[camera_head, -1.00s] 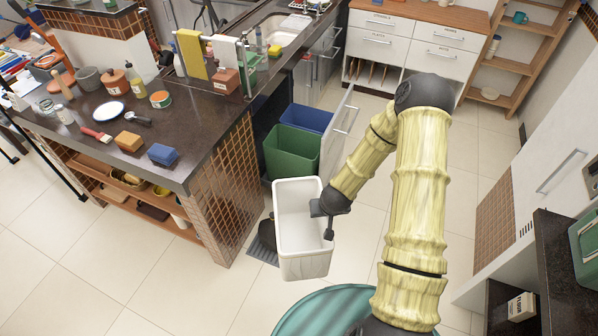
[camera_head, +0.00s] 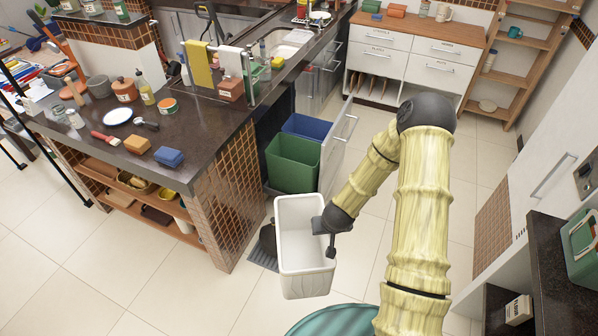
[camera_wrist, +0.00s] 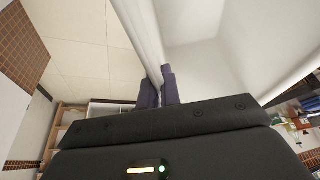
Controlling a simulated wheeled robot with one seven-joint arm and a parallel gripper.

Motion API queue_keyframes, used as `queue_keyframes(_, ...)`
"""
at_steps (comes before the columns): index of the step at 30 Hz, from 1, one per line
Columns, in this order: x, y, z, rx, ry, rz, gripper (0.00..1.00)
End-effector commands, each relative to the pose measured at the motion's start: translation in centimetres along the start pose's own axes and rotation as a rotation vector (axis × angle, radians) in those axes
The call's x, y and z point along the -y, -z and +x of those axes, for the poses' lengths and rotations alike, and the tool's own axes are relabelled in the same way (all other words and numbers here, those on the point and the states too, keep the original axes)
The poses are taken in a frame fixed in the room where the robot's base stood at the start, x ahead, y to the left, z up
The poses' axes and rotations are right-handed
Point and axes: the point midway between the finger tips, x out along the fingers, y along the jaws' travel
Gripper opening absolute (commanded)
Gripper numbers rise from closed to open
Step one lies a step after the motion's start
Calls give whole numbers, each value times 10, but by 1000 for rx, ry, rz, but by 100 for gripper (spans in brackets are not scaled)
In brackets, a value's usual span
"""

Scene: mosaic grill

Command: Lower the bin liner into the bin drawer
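The bin liner is a white, open-topped rectangular tub (camera_head: 304,278). It hangs upright above the floor in front of the island, and its wall also fills the upper right of the wrist view (camera_wrist: 205,75). My gripper (camera_head: 331,238) is shut on its right rim, one finger on each side of the wall (camera_wrist: 158,88). The bin drawer (camera_head: 334,155) stands pulled out from the end of the island, behind the liner. It holds a green bin (camera_head: 293,163) and a blue bin (camera_head: 308,127). The liner hides the drawer's near end.
The island's tiled corner (camera_head: 226,210) stands close to the left of the liner. A dark pedal-like object (camera_head: 267,238) and a grey mat (camera_head: 263,257) lie on the floor partly behind it. Open tiled floor lies to the right, before the white drawer cabinet (camera_head: 410,55).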

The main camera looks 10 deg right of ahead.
Motion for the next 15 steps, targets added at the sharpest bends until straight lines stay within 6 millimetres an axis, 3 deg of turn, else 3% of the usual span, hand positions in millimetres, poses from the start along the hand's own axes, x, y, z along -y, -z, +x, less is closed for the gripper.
queue_keyframes(10,-2,-1,1,0,-2,4,0)
queue_keyframes(15,-3,-14,26,6,-5,6,0)
